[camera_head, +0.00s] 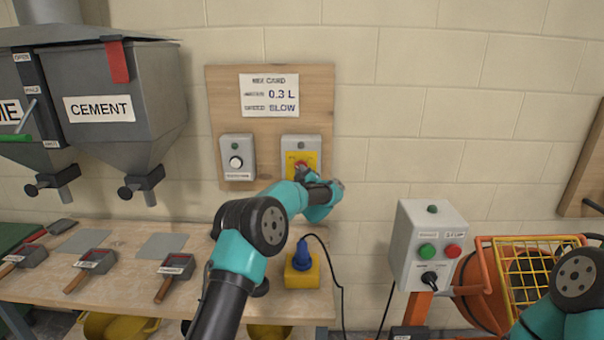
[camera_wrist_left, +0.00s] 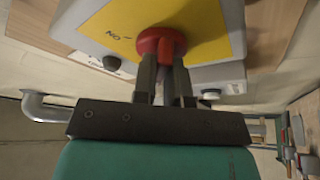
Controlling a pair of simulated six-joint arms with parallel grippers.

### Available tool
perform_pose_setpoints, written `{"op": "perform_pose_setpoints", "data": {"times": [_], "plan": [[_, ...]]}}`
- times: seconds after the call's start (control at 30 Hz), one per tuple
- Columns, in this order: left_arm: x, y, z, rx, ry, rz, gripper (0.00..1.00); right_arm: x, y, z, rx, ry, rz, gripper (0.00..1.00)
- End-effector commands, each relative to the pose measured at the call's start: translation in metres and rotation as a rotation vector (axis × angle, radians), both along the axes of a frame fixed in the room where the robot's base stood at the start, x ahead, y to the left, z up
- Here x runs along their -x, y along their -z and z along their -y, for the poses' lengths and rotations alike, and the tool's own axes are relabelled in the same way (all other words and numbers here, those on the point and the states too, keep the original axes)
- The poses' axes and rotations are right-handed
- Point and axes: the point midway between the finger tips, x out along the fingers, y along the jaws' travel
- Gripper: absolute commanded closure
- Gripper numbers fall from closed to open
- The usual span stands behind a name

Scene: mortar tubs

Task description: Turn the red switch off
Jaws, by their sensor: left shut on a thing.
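The red switch (camera_wrist_left: 160,45) is a round red knob on a yellow plate (camera_wrist_left: 200,25) marked "NO" as seen from the wrist. In the head view the red switch (camera_head: 301,166) sits on the yellow plate of a grey box (camera_head: 313,145) on the wooden wall board. My left gripper (camera_head: 302,174) is at the knob. In the left wrist view its two fingers (camera_wrist_left: 165,75) are shut on the red knob. The fingers hide part of the knob in the head view. My right gripper is outside the view; only part of my right arm shows at the lower right.
A mix card (camera_head: 269,95) is above. The workbench (camera_head: 130,240) holds several scoops and a yellow block with a blue plug (camera_head: 301,267). A control box (camera_head: 428,245) and orange mixer stand right.

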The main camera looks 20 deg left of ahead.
Motion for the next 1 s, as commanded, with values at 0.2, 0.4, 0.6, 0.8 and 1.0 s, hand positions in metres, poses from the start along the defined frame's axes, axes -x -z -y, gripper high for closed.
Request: {"op": "perform_pose_setpoints", "data": {"times": [0.2, 0.4, 0.6, 0.8, 1.0], "plan": [[0.000, 0.000, 0.000, 0.001, 0.000, 0.000, 0.68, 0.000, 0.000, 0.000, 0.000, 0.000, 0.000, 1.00], [0.000, 0.000, 0.000, 0.000, 0.000, 0.000, 0.62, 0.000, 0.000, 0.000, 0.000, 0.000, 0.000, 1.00], [0.001, 0.000, 0.001, 0.000, 0.001, -0.001, 0.62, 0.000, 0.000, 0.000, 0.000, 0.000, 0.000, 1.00], [0.011, 0.003, 0.007, -0.001, 0.001, -0.002, 0.62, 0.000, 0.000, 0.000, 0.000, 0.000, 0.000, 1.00], [0.032, 0.010, 0.019, -0.001, 0.001, -0.002, 0.62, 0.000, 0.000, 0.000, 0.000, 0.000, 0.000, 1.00]]}}
